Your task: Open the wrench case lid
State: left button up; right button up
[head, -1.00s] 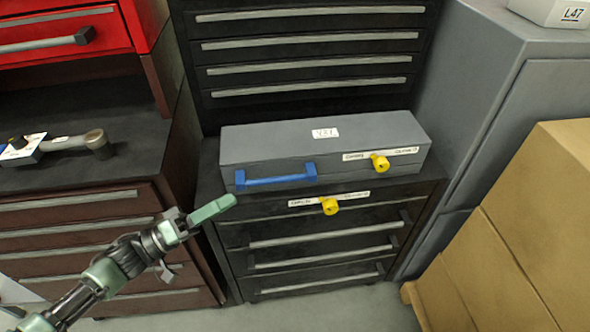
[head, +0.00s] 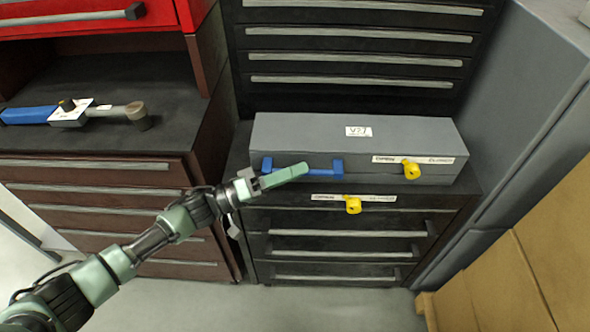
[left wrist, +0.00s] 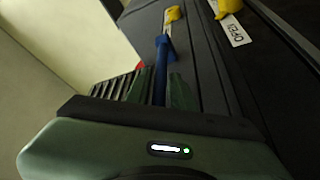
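The wrench case (head: 300,133) is a closed grey box lying on top of the black drawer cabinet. Its blue handle (head: 322,172) is on the front at the left, and a yellow knob (head: 411,170) is on the front at the right. My left gripper (head: 298,170) is in front of the handle and hides part of it. In the left wrist view, its two green fingers (left wrist: 160,88) are apart, with the blue handle (left wrist: 161,60) seen between them. I cannot tell whether they touch it. My right gripper is not in view.
The black cabinet (head: 345,245) has a second yellow knob (head: 352,204) on its front below the case. A blue-handled tool (head: 75,114) lies on the brown cabinet at the left. Cardboard boxes (head: 520,250) and a grey cabinet (head: 530,120) stand at the right.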

pick_arm(q)
grip_shut()
dwell(1.4)
